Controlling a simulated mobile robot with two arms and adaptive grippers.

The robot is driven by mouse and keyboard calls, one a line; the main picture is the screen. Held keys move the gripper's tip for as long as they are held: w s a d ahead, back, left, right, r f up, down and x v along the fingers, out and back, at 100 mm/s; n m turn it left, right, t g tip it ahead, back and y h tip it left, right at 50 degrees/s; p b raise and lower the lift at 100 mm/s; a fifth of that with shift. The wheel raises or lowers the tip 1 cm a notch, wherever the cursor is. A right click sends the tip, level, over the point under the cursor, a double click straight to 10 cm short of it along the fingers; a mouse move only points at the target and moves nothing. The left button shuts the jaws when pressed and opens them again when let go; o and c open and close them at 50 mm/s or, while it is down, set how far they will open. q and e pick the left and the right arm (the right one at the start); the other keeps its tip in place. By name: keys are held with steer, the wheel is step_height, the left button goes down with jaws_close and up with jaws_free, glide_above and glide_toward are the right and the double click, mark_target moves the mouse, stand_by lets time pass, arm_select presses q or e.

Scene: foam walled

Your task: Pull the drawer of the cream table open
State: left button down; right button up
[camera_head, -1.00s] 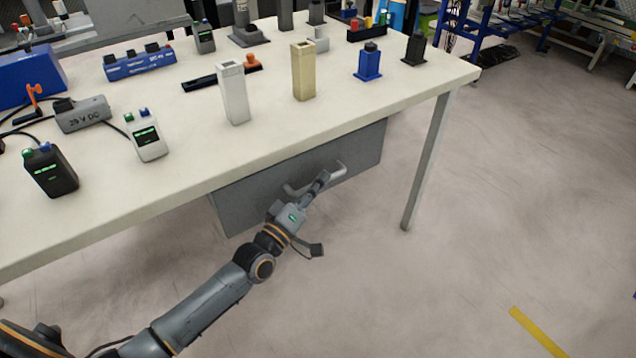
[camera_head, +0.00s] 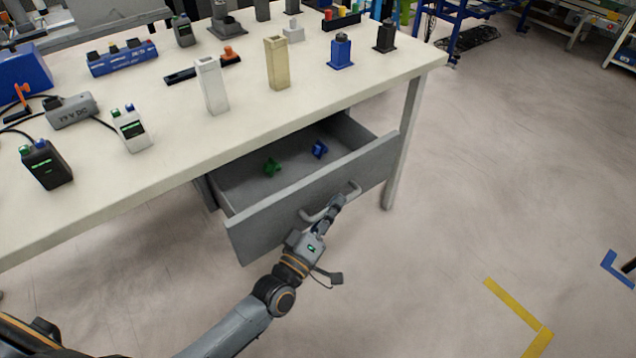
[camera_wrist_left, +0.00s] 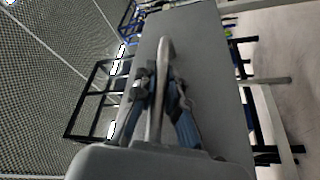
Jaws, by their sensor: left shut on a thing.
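The cream table (camera_head: 180,170) fills the left and middle of the head view. Its grey drawer (camera_head: 375,172) stands well out from under the tabletop, with its inside showing. A light grey bar handle (camera_head: 352,189) is on the drawer's front. My left gripper (camera_head: 336,203) is shut on this handle near its middle. In the left wrist view the handle (camera_wrist_left: 164,60) runs up between the two fingers (camera_wrist_left: 160,95), with the grey drawer front (camera_wrist_left: 205,50) behind. My right gripper is in neither view.
A green piece (camera_head: 271,167) and a blue piece (camera_head: 319,149) lie in the drawer. A white block (camera_head: 212,88), a tan block (camera_head: 277,65) and several devices stand on the tabletop. A table leg (camera_head: 402,145) is right of the drawer.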

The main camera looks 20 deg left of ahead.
arm_select(q)
steer(key=s+d+p, duration=0.1)
steer(key=s+d, duration=0.5)
steer(key=d, duration=0.1)
steer(key=shift+d+p, duration=0.2)
steer(key=shift+p, duration=0.15)
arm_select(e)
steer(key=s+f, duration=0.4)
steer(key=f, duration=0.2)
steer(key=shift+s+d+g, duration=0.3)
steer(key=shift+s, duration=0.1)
arm_select(q)
steer(key=c, duration=1.7)
jaws_free()
steer(key=shift+o, duration=0.2)
steer(key=v, duration=1.2)
